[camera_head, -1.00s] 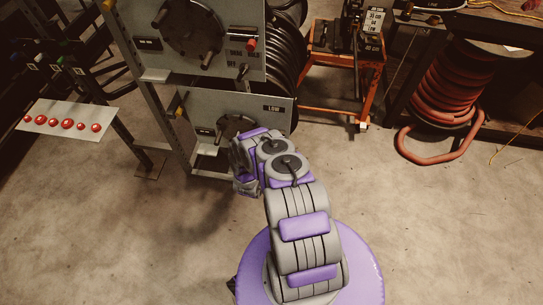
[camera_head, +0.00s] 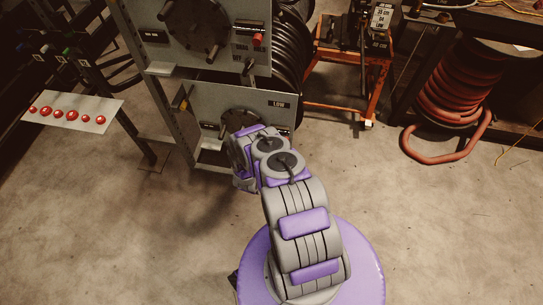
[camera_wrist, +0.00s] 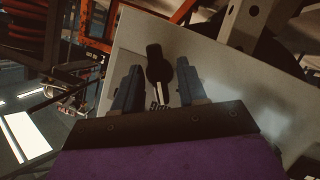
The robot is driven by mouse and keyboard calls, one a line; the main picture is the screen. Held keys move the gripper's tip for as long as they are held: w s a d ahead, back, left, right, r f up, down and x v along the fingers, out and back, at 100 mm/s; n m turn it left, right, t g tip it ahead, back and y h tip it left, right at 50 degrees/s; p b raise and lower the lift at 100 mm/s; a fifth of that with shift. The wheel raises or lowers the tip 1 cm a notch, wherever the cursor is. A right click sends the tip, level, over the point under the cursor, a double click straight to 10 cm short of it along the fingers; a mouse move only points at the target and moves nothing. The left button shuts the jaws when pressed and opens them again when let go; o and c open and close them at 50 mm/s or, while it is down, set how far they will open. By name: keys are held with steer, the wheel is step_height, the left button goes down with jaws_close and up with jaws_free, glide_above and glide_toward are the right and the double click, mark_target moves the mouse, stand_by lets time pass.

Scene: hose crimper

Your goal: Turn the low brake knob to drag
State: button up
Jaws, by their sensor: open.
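The low panel (camera_head: 262,100) is a grey plate with a black "LOW" label, below a similar upper panel. My arm covers its lower part in the head view, so the low brake knob is hidden there. In the wrist view, a black knob (camera_wrist: 154,62) with a rounded head and narrow body stands on the grey panel (camera_wrist: 215,85). A pale mark and small dark lettering, too small to read, lie beside it. My gripper (camera_wrist: 160,66) is open, with one finger on each side of the knob. I cannot tell whether either finger touches it.
The upper panel (camera_head: 230,58) has a red knob (camera_head: 258,40) beside small lettering. A plate with several red buttons (camera_head: 72,115) is at left. An orange cart (camera_head: 340,105) and a reel of red hose (camera_head: 450,95) stand at right. The front floor is clear.

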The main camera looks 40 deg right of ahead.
steer(key=p+v, duration=0.4)
steer(key=v, duration=1.3)
steer(key=shift+a, duration=0.1)
